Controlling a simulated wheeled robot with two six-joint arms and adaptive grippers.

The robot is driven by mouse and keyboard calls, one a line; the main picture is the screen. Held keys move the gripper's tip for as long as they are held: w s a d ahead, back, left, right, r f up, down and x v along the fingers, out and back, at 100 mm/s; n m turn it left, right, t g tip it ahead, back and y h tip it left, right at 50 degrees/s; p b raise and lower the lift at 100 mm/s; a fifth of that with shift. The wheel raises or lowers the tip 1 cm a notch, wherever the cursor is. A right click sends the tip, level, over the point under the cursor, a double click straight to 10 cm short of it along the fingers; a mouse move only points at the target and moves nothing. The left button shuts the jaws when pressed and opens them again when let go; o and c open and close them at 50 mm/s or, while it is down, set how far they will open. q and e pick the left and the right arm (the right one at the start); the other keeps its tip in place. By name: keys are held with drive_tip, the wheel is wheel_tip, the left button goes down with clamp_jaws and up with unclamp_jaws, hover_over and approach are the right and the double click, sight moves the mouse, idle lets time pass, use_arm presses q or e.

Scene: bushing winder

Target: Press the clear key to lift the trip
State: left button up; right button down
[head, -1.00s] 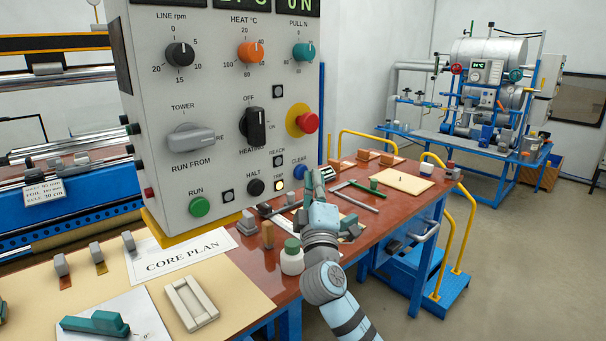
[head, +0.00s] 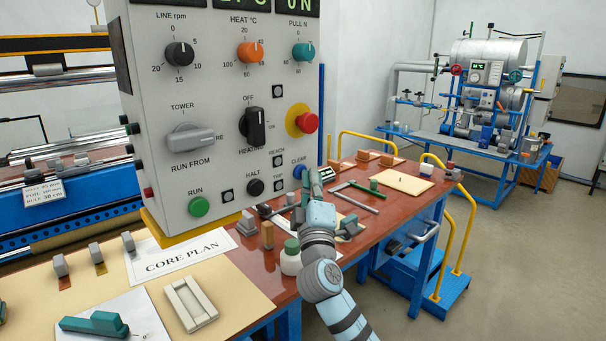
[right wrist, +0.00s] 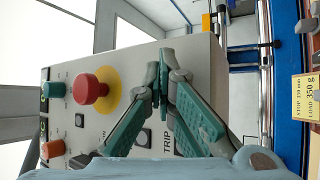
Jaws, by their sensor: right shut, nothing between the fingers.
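The blue CLEAR key (head: 299,171) sits low on the right side of the grey control panel (head: 225,100). My right gripper (head: 313,178) is shut and empty, with its tips right at the key in the head view. In the right wrist view its closed fingertips (right wrist: 160,84) are against or just before the panel face and hide the key. I cannot tell whether they touch it. The TRIP lamp (head: 279,185), left of and below the key, is dark. My left gripper is not in view.
The red stop button (head: 307,123) is above the key; it also shows in the right wrist view (right wrist: 92,88). The black HALT button (head: 255,187) and green RUN button (head: 199,206) are to the left. A bench (head: 360,230) with small parts lies below.

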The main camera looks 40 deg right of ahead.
drive_tip(key=shift+s, duration=0.8)
drive_tip(key=s, duration=0.3)
drive_tip(key=s+p, duration=0.1)
drive_tip(key=s, duration=0.1)
drive_tip(key=shift+d, duration=0.25)
idle(0.4)
